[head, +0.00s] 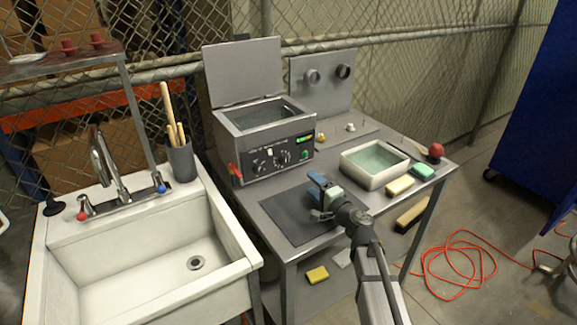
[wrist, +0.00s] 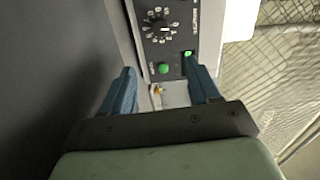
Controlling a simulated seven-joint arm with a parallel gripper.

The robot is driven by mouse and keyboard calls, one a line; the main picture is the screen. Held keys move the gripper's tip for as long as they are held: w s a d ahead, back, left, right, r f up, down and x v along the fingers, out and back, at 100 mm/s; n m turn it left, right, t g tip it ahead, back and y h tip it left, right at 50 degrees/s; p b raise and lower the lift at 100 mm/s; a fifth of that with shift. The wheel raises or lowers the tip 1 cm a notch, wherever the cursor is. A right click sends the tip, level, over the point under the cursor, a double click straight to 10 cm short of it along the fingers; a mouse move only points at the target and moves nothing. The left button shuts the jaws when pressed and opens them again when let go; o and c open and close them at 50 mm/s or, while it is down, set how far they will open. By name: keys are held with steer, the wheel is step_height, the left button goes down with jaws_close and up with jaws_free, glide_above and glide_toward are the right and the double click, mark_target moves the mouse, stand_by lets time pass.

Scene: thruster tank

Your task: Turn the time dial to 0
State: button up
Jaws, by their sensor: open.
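The metal tank (head: 266,128) stands open on the bench, with a black control panel (head: 270,161) on its front. The panel has two round dials, a left one (head: 259,166) and a right one (head: 281,157); I cannot read which is the time dial. One dial with white marks (wrist: 158,29) shows at the top of the wrist view. Beside it are a green button (wrist: 163,68) and a green display (wrist: 188,54). My gripper (head: 318,197) is open and empty over the dark mat, in front of the panel and apart from it. Its blue fingers (wrist: 163,88) also show in the wrist view.
A white basin (head: 375,164) and sponges (head: 399,186) stand on the bench's right. A red-handled valve (head: 235,171) juts from the tank's left front. A sink (head: 150,250) is on the left. The dark mat (head: 290,222) is otherwise clear.

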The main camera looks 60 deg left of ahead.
mark_target(285, 162)
steer(key=m, duration=0.2)
steer(key=shift+s+m, duration=0.25)
steer(key=shift+m, duration=0.15)
steer(key=m, duration=0.4)
steer(key=shift+s, duration=0.1)
steer(key=a, duration=1.3)
steer(key=shift+s+a, duration=0.2)
steer(key=shift+a, duration=0.15)
steer(key=shift+c, duration=0.4)
steer(key=c, duration=1)
steer(key=shift+o, duration=0.2)
steer(key=shift+n, duration=0.7)
steer(key=o, duration=1)
steer(key=shift+o, duration=0.2)
